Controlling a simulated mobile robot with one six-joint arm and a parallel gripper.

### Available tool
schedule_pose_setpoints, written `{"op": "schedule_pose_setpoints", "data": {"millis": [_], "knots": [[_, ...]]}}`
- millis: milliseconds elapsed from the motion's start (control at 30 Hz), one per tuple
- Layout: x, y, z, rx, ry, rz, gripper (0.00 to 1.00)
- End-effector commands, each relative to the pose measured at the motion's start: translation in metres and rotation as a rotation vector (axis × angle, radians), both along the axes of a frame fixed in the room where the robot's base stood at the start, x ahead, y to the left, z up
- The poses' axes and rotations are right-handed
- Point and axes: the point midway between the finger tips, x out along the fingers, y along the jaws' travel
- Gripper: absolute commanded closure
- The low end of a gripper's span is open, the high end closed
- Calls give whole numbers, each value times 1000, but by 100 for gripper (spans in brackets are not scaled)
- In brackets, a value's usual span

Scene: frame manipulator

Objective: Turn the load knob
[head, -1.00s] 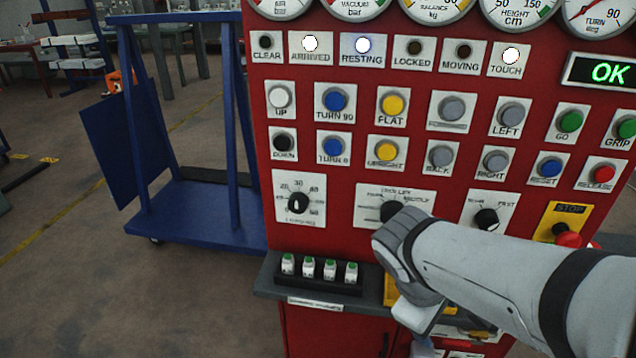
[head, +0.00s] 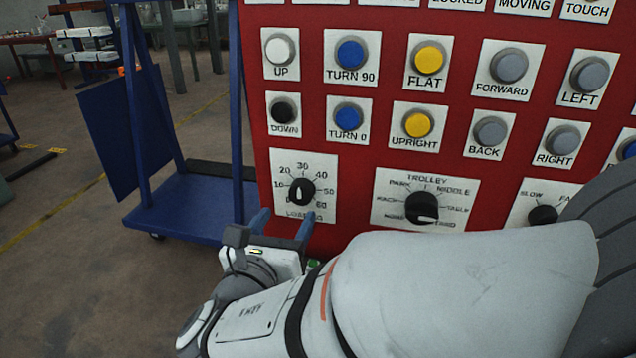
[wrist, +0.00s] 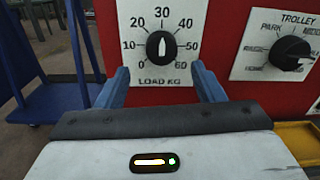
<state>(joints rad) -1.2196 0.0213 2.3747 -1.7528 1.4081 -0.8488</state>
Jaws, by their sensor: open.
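The load knob (head: 302,191) is a black dial with a white pointer on a white plate, at the left of the red panel. Its plate reads 0 to 60, and the pointer stands about straight up, near 30. In the wrist view the knob (wrist: 160,45) is ahead of my gripper, roughly centred between the two blue fingers. My gripper (head: 276,226) is open and empty, just below and in front of the knob's plate. In the wrist view its fingertips (wrist: 160,80) are spread to either side of the plate's lower part. They appear apart from the knob.
The trolley knob (head: 421,207) is to the right of the load knob, with another dial (head: 543,215) beyond it. Rows of push buttons such as the TURN 0 button (head: 348,117) are above. A blue cart (head: 190,215) stands left of the panel.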

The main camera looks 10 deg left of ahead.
Motion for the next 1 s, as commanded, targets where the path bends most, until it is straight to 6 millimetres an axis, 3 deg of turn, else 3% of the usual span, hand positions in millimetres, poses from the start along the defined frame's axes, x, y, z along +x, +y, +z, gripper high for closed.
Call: {"op": "schedule_pose_setpoints", "data": {"millis": [200,400,767,1000], "knots": [[36,-7,-1,1,2,-10,38],[57,-9,0,3,0,-10,38],[62,-10,0,3,2,-8,38],[62,-10,0,3,2,-9,58]]}}
